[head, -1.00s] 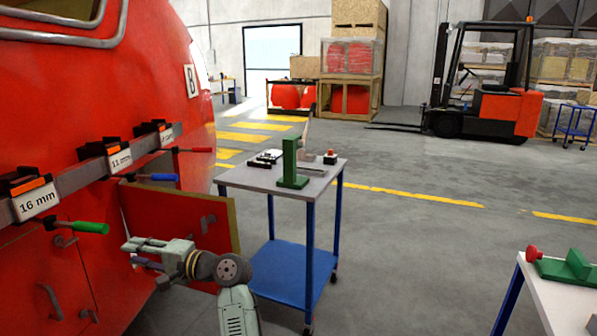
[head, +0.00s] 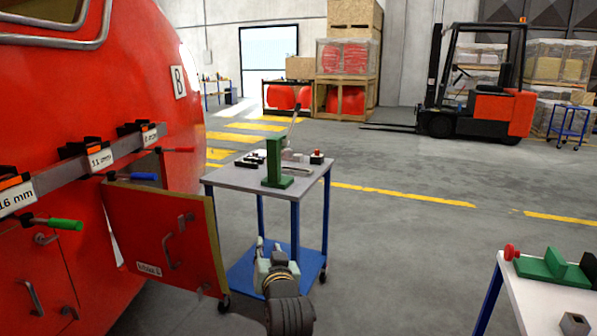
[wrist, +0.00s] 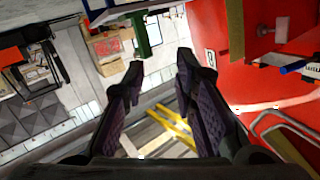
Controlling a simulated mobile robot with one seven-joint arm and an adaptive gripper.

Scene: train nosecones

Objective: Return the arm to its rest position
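My gripper (head: 262,246) shows low in the middle of the head view, at the end of my folded arm. It points away from me, in front of the blue lower shelf of a cart and right of the open red door (head: 160,235). In the wrist view my gripper (wrist: 160,70) has its two dark fingers well apart, with nothing between them. Much of my arm is below the picture edge.
A cart (head: 240,180) carries a green stand (head: 274,165). The red nosecone (head: 90,90) holds a rail with green, blue and red-handled tools. A white table (head: 545,305) is at lower right. Open floor (head: 400,230) lies between the cart and this table.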

